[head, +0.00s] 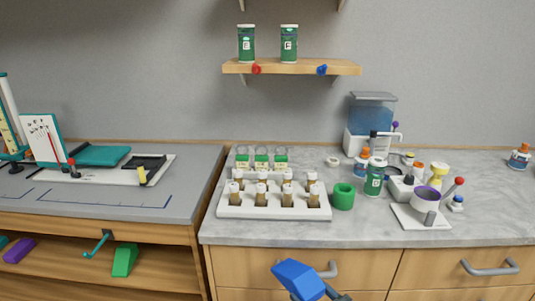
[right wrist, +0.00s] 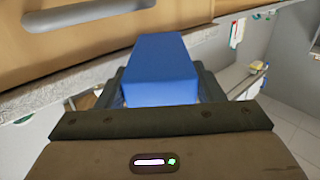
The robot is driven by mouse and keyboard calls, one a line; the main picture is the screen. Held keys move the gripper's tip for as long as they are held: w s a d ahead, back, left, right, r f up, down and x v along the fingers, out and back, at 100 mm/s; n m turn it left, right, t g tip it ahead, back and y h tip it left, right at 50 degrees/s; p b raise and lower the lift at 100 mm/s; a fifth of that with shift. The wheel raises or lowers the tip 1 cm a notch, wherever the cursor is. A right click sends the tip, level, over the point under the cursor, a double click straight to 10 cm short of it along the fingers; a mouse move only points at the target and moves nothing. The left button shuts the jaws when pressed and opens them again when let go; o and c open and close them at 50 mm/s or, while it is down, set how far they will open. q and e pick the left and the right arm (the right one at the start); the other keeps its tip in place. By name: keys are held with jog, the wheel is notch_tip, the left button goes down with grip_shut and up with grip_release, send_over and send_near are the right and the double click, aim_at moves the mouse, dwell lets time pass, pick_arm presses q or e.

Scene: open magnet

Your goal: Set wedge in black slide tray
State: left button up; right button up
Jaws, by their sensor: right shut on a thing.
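A blue wedge-like block (head: 299,279) is at the bottom of the head view, in front of the drawers. My right gripper (right wrist: 162,85) is shut on this blue block (right wrist: 160,58), with one finger on each side of it in the right wrist view. A black tray (head: 150,162) lies on a white board on the left bench, far to the left of the block and apart from it. A small yellow piece (head: 142,175) stands at its front edge. My left gripper is not in view.
The marble counter (head: 490,220) holds a white vial rack (head: 275,212), a green ring (head: 343,197), bottles and a stand with a purple-rimmed cup (head: 426,197). A green block (head: 124,261) and a purple block (head: 20,249) lie on the shelf below the left bench. Drawer handles (head: 490,268) stick out.

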jog(key=s+d+r+m+t+h, duration=0.3)
jog(key=s+d+m+h, duration=0.4)
jog(key=d+h, duration=0.3)
jog(key=shift+s, duration=0.55)
